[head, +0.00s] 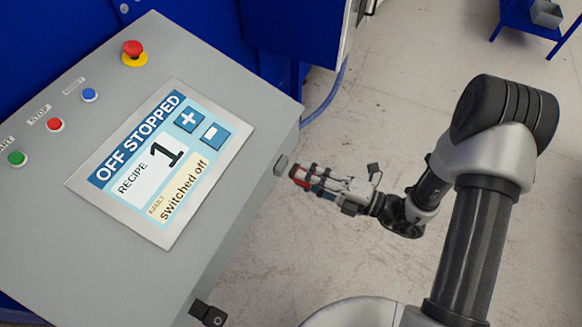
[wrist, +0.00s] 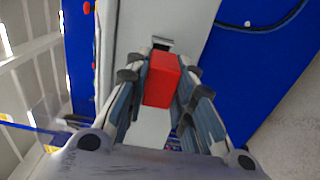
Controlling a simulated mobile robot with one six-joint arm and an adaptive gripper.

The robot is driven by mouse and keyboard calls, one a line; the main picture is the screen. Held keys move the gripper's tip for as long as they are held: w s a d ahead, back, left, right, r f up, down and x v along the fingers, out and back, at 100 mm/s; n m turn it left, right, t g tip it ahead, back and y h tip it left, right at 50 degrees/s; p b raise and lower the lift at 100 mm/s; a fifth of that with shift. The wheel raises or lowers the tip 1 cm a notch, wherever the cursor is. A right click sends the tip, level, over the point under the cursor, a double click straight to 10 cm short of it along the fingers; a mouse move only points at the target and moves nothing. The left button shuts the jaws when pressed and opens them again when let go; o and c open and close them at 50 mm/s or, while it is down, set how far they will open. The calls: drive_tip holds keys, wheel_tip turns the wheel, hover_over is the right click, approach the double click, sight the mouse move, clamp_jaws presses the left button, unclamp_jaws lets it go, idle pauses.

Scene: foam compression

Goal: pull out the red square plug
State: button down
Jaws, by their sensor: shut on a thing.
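The red square plug (wrist: 162,80) is between the fingers of my gripper (wrist: 160,76) in the wrist view. My gripper (head: 301,175) is shut on the plug, and the plug's red body also shows at the fingertips in the head view (head: 297,172). A small grey socket (head: 281,165) sits on the right side of the grey console. In the head view the plug is beside this socket with a small gap between them. In the wrist view a dark-edged opening (wrist: 162,42) shows just beyond the plug. The plug's far end is hidden.
The grey console (head: 230,225) carries a screen (head: 160,165) reading "OFF STOPPED" and "switched off", several buttons and a red emergency stop (head: 133,48). A black latch (head: 208,313) juts from its lower side.

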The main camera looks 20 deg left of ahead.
drive_tip(key=shift+s+d+p, duration=0.15)
drive_tip(key=shift+d+p, duration=0.2)
drive_tip(key=shift+d, duration=1.65)
